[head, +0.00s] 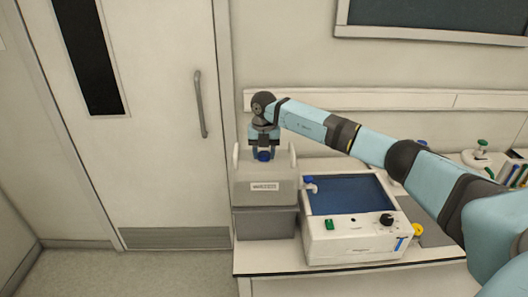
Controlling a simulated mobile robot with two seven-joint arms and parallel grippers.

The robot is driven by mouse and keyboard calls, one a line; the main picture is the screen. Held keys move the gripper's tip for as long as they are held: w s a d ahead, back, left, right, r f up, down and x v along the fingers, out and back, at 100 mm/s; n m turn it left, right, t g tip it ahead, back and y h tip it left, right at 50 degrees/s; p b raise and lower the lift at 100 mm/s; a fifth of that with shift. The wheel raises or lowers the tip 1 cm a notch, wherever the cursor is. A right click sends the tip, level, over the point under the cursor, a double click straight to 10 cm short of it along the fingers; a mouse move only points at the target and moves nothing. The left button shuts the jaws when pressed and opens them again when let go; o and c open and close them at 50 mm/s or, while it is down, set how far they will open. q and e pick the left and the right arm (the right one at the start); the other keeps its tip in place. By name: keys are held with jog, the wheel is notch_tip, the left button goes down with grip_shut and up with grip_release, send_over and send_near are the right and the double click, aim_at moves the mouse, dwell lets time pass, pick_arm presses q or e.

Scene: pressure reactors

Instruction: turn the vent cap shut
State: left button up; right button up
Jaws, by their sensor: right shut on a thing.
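The blue vent cap (263,156) sits on top of a grey-beige container with raised side handles and a white label (264,186). My right gripper (263,150) points straight down over the container and is shut on the cap. Its fingers cover the cap's upper part, so I cannot tell how far the cap is turned. My right arm reaches in from the right. My left gripper is not in view.
The container stands on a darker grey box (265,223) at the bench's left end. A white device (350,240) with a blue top, a small tap, a green switch and a black knob is close on its right. A door (160,130) with a handle is at the left.

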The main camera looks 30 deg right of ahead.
aim_at(264, 154)
jog(key=shift+m, duration=2.3)
jog(key=o, duration=0.9)
jog(key=shift+o, duration=0.2)
jog(key=shift+r, duration=0.15)
notch_tip(264, 154, up, 14)
jog(key=b, duration=0.2)
jog(key=shift+f, duration=0.2)
